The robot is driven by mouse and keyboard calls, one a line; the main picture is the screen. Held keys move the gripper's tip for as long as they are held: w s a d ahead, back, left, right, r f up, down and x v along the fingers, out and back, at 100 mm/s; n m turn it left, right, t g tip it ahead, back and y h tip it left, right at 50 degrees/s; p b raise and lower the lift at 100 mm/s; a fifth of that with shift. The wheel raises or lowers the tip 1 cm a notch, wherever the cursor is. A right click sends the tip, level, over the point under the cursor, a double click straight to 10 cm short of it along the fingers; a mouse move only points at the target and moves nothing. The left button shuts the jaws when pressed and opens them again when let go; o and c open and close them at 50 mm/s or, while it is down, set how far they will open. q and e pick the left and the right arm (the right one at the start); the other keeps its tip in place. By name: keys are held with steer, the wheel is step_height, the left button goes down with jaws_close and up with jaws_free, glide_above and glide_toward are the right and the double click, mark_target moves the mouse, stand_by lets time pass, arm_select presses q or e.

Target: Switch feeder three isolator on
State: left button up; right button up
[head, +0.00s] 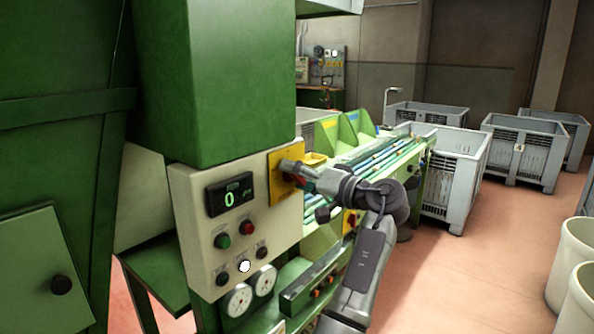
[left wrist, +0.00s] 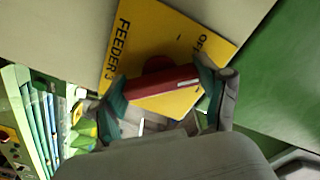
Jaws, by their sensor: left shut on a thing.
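The feeder three isolator is a yellow plate (head: 276,191) on the right end of the pale control panel. In the left wrist view the plate (left wrist: 150,30) reads "FEEDER 3", with a partly seen "OFF" label near its right corner. Its red handle (left wrist: 162,82) lies between my fingertips, with a small pale mark at the end nearer the "OFF" label. My left gripper (left wrist: 162,90) is shut on this handle. In the head view my left gripper (head: 291,176) covers most of the handle. My right gripper is in neither view.
The panel (head: 190,205) carries a display (head: 229,195) reading 0, a green button (head: 222,241), a red button (head: 247,227) and small knobs. Two gauges sit below. A feed table with blue-green rods (head: 385,155) stands behind my arm. Grey crates (head: 455,180) stand right; floor there is open.

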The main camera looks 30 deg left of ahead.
arm_select(q)
steer(key=m+p, duration=0.3)
steer(key=m, duration=0.2)
steer(key=shift+r+m+p, duration=0.3)
steer(key=shift+r+p, duration=0.1)
steer(key=shift+f+m+p, duration=0.15)
steer(key=shift+m+p, duration=1)
steer(key=shift+m, duration=0.25)
steer(key=o, duration=1.2)
steer(key=shift+f, duration=0.15)
steer(key=shift+c, duration=0.2)
steer(key=d, duration=1.2)
steer(key=shift+s, duration=0.45)
